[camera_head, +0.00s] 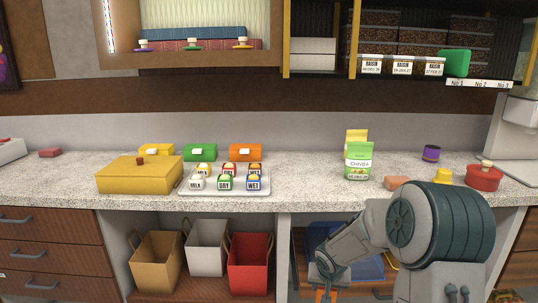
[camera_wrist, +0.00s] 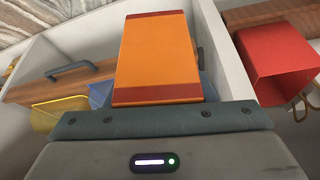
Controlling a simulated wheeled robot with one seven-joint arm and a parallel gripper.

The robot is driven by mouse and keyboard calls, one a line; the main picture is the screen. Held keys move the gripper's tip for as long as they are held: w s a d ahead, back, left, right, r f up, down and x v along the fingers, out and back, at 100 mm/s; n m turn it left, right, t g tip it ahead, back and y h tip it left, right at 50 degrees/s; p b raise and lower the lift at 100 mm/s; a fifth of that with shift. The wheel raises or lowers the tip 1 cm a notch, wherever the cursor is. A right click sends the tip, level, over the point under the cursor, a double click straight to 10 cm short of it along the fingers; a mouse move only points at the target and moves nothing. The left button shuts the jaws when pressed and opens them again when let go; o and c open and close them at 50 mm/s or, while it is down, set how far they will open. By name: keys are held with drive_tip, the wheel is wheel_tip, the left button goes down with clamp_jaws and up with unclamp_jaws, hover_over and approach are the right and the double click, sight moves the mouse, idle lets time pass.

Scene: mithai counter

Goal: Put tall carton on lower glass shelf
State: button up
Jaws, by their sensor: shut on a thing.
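In the wrist view an orange carton (camera_wrist: 155,60) with darker red-orange end bands stands out from my gripper (camera_wrist: 160,120), which is shut on it. In the head view my gripper (camera_head: 325,275) is low, in front of the under-counter opening. Only a small orange piece of the carton (camera_head: 320,296) shows below it at the bottom edge. Upper shelves hang on the wall. The left cabinet (camera_head: 190,62) holds blue and red boxes with small knobbed items in front. The right unit (camera_head: 400,80) holds dark boxes and labelled packs. I cannot tell which shelf is the lower glass one.
The counter (camera_head: 300,190) carries a yellow box (camera_head: 140,178), a tray (camera_head: 225,191) of labelled jars, a green pouch (camera_head: 358,160) and a red pot (camera_head: 484,180). Bags, including a red one (camera_head: 250,265), stand under it. A green block (camera_head: 455,63) is at the right shelf's edge.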

drive_tip(key=f, duration=0.1)
drive_tip(key=a+f+n, duration=0.1)
drive_tip(key=f+n+y, duration=0.1)
drive_tip(key=shift+w+a+f, duration=0.1)
drive_tip(key=shift+a+f, duration=0.2)
drive_tip(key=shift+f, duration=0.1)
drive_tip(key=w+r+p+v, duration=0.1)
drive_tip(key=w+p+v, duration=0.2)
drive_tip(key=p+v, duration=1.5)
drive_tip(key=s+f+b, duration=0.1)
drive_tip(key=s+f, duration=0.3)
drive_tip(key=s, duration=0.1)
drive_tip(key=shift+s+f, duration=0.1)
drive_tip(key=shift+s, duration=0.05)
drive_tip(key=shift+a, duration=0.1)
